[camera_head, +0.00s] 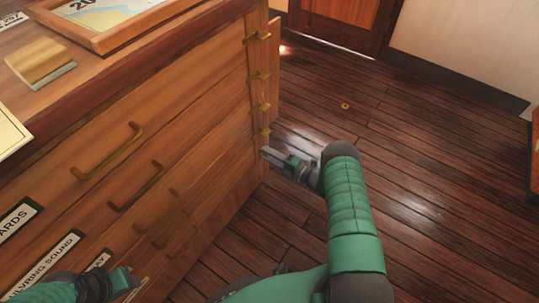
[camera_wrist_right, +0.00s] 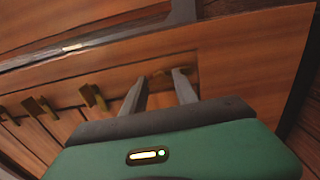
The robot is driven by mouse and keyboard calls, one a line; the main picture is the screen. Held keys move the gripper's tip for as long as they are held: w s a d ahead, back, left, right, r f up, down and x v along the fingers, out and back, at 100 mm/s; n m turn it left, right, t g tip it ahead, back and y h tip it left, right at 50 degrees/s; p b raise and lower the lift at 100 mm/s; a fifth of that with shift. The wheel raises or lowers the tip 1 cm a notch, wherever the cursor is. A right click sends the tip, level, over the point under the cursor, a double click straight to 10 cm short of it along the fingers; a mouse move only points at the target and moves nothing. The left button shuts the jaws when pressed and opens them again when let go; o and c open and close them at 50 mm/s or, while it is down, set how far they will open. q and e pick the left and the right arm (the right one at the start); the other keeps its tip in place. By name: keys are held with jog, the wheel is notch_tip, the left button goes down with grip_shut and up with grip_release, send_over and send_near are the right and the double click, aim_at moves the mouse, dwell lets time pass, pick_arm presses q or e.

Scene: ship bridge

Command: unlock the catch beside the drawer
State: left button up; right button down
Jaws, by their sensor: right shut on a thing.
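Several small brass catches (camera_head: 264,106) run down the narrow strip at the right edge of the wooden chest. My right gripper (camera_head: 268,153) is at the lowest part of this row, just below the last catch seen clear in the head view. In the right wrist view its two fingers (camera_wrist_right: 160,80) are closed around a brass catch (camera_wrist_right: 160,77), which is mostly hidden between them. Other catches (camera_wrist_right: 93,97) stick out to the left there. The drawers (camera_head: 150,150) have brass handles and look shut. My left gripper (camera_head: 122,282) is low at the left; its jaws are unclear.
The drawer fronts carry labels (camera_head: 48,257). The plank floor (camera_head: 420,160) to the right is open, with a small brass ring (camera_head: 345,106) on it. A door (camera_head: 345,22) stands behind.

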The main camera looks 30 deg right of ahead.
jog(key=shift+s+a+f, duration=0.1)
jog(key=shift+s+f, duration=0.05)
jog(key=shift+f, duration=0.15)
jog(key=c, duration=1.1)
grip_release()
jog(key=shift+o, duration=0.7)
jog(key=shift+r, duration=0.15)
jog(key=p+v, duration=0.5)
jog(key=v, duration=1.1)
jog(key=shift+s+d+p, duration=0.25)
jog(key=shift+s+p, duration=0.05)
jog(key=shift+p, duration=0.1)
